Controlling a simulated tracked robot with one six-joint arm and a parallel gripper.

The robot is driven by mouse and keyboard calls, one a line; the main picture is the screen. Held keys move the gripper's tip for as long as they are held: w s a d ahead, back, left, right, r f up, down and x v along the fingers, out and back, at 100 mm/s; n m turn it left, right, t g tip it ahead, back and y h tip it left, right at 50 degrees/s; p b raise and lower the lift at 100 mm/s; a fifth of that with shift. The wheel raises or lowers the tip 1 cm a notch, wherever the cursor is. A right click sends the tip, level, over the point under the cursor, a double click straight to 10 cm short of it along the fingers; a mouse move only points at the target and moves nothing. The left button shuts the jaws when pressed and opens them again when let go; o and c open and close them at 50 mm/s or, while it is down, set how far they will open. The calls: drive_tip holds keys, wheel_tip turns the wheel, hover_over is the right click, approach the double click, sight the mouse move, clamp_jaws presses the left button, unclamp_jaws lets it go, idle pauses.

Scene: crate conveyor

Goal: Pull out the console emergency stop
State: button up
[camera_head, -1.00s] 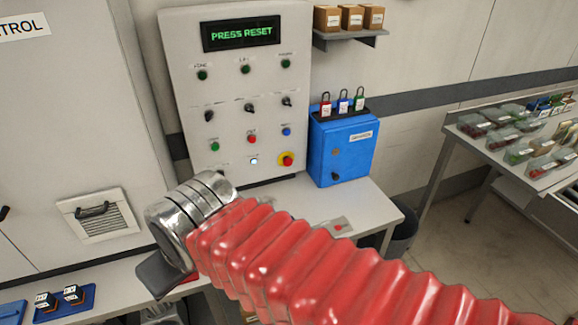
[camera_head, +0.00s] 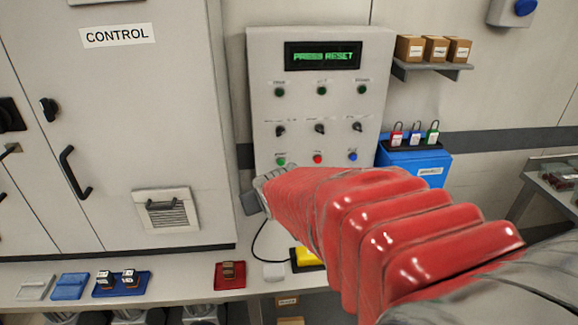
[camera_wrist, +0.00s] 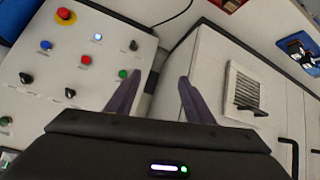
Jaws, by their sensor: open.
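The emergency stop (camera_wrist: 64,15), a red mushroom button on a yellow ring, shows at the top left of the wrist view, on the console (camera_wrist: 78,85). In the head view my red-sleeved arm hides it. The console (camera_head: 262,75) stands upright behind my arm, its display (camera_head: 322,56) reading PRESS RESET in green. My gripper (camera_wrist: 157,88) is open and empty in the wrist view. Its fingers point at the gap between the console's side and the pale cabinet, apart from the emergency stop. In the head view, only a dark part of it shows at the sleeve's left end.
Other console controls sit near the stop: a lit white button (camera_wrist: 97,37), a blue button (camera_wrist: 46,45) and several knobs. A blue lockout box (camera_head: 432,177) with padlocks stands right of the console. The control cabinet (camera_head: 115,180) stands left. Trays and a yellow item (camera_head: 307,258) lie on the bench.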

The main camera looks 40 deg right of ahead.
drive_tip(key=w+d+f+t+h, duration=0.1)
drive_tip(key=d+f, duration=0.2)
drive_tip(key=d, duration=0.5)
drive_tip(key=w+d+f+m+t+h, duration=0.1)
drive_tip(key=d+f, duration=0.3)
drive_tip(key=d, duration=0.3)
drive_tip(key=w+d+f+t+h, duration=0.1)
drive_tip(key=w+d+f, duration=0.15)
drive_tip(key=d, duration=0.55)
drive_tip(key=s+d+f+m+t+h, duration=0.2)
drive_tip(key=s+d+f+t, duration=0.1)
drive_tip(key=s+d+f, duration=0.7)
drive_tip(key=s+f, duration=0.1)
drive_tip(key=s, duration=0.1)
drive_tip(key=shift+s+f+m+t, duration=0.3)
drive_tip(key=shift+m, duration=0.1)
drive_tip(key=x, duration=1.3)
drive_tip(key=shift+w+d, duration=0.2)
drive_tip(key=shift+w, duration=0.15)
drive_tip(key=shift+r, duration=0.1)
drive_tip(key=shift+c, duration=0.2)
clamp_jaws()
